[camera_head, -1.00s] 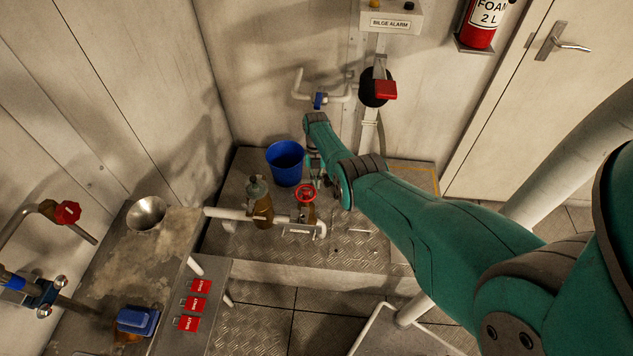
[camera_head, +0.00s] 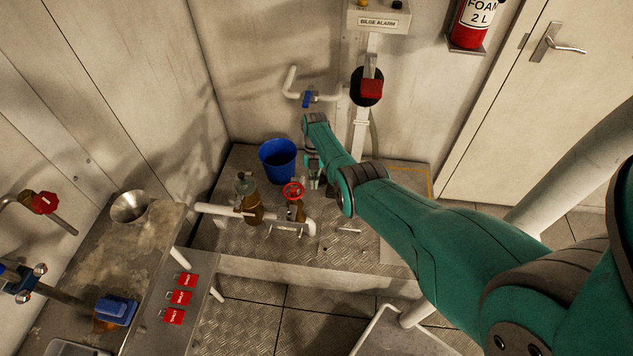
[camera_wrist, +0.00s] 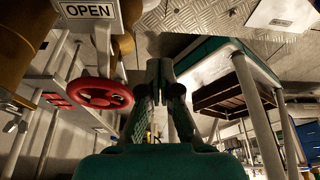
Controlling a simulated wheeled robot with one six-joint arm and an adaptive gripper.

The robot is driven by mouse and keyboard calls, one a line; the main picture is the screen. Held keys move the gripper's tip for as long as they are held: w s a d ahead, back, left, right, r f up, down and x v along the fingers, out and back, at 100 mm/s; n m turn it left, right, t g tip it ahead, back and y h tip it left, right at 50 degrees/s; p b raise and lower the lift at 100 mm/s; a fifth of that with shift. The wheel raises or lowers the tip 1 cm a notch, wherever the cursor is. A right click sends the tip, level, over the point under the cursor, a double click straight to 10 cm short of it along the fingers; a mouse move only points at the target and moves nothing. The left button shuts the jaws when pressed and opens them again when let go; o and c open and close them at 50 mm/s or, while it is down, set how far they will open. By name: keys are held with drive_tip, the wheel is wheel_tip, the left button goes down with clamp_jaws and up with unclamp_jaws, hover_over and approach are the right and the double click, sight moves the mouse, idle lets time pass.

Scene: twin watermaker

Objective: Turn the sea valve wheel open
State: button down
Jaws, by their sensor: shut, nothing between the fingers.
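The red valve wheel (camera_head: 293,190) sits on a brass valve body (camera_head: 297,212) on the white pipe over the raised plate floor. In the wrist view the red wheel (camera_wrist: 97,92) is left of the fingers, with a gap between. An OPEN sign (camera_wrist: 88,12) stands near it. My gripper (camera_head: 315,182) points down just right of the wheel, apart from it, partly hidden by my wrist. In the wrist view my gripper (camera_wrist: 159,70) has its fingertips together with nothing between them.
A blue bucket (camera_head: 278,160) stands behind the wheel. A brass strainer-like fitting (camera_head: 248,200) is on the pipe to its left. A bench (camera_head: 85,240) with a funnel (camera_head: 129,206) is at left. Open plate lies right of the valve.

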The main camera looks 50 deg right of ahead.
drive_tip(key=w+r, duration=0.3)
drive_tip(key=r, duration=0.6)
drive_tip(key=shift+a, duration=0.4)
